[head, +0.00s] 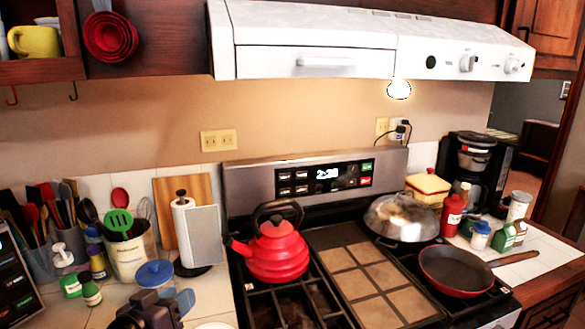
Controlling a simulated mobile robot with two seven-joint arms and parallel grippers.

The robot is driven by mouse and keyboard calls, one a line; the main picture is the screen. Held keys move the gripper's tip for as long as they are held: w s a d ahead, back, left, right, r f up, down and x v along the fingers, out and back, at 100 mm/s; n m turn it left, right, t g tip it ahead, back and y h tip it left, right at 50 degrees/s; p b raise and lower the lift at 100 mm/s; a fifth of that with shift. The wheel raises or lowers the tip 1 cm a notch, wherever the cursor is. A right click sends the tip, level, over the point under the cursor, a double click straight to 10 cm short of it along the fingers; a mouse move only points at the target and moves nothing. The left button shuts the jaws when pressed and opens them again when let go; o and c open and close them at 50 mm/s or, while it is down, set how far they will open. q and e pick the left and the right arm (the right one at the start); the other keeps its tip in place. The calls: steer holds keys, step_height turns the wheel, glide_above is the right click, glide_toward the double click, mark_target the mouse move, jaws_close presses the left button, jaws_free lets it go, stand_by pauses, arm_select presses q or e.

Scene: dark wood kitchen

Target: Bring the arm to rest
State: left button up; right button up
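My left gripper (165,300) shows at the bottom edge of the head view, left of the stove and over the left counter. It is dark and partly cut off by the frame. I cannot make out whether its fingers are apart or together, and I see nothing clearly held in it. A blue-lidded container (155,273) stands just behind it; I cannot tell whether they touch. My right gripper is not in view.
A red kettle (277,254), a lidded silver pan (402,218) and a red skillet (456,271) sit on the stove. A paper towel roll (188,232), utensil crock (131,254) and small bottles (91,291) crowd the left counter. The range hood (310,45) overhangs the stove.

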arm_select(q)
steer(key=s+a+f+g+y, duration=0.25)
steer(key=s+f, duration=0.25)
steer(key=s, duration=0.4)
steer(key=s+a+f+n+g+y, duration=0.1)
steer(key=s+f+g+y, duration=0.1)
steer(key=s+f+g, duration=0.5)
steer(key=s+a+f+g+y, duration=0.15)
steer(key=s+f, duration=0.25)
steer(key=s, duration=0.8)
steer(key=w+f+t, duration=0.7)
steer(key=f+t, duration=0.1)
steer(key=f, duration=0.2)
steer(key=shift+w+a+f+m+h, duration=0.3)
steer(key=shift+a+m, duration=0.1)
steer(key=shift+a, duration=0.05)
steer(key=shift+c, duration=1.4)
